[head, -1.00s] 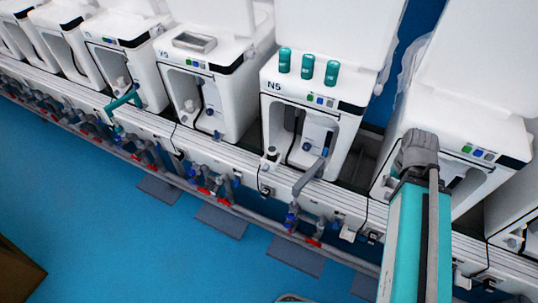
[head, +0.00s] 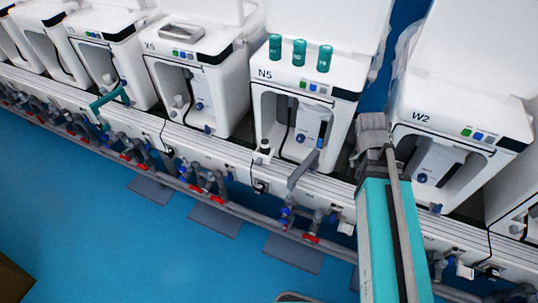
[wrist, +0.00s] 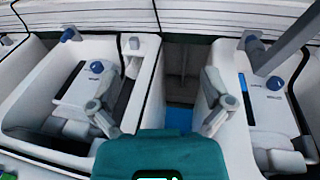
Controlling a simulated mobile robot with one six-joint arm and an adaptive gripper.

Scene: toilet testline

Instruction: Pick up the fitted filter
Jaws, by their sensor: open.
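I cannot make out for certain which part is the fitted filter. Three teal cylinders (head: 299,52) stand upright in a row on top of the white unit N5 (head: 282,74). The open bay of N5 holds a pale panel with a blue strip (head: 321,133); this strip also shows in the right bay of the wrist view (wrist: 243,83). My gripper (wrist: 154,72) is open and empty in the wrist view, its two grey fingers spread over the dark gap between two units.
The white unit W2 (head: 450,122) stands right of N5, with a narrow gap between. A grey pipe (head: 302,169) juts from N5's bay. Red-handled valves (head: 311,238) and pipes line the bench front. The blue floor (head: 100,220) before them is largely clear.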

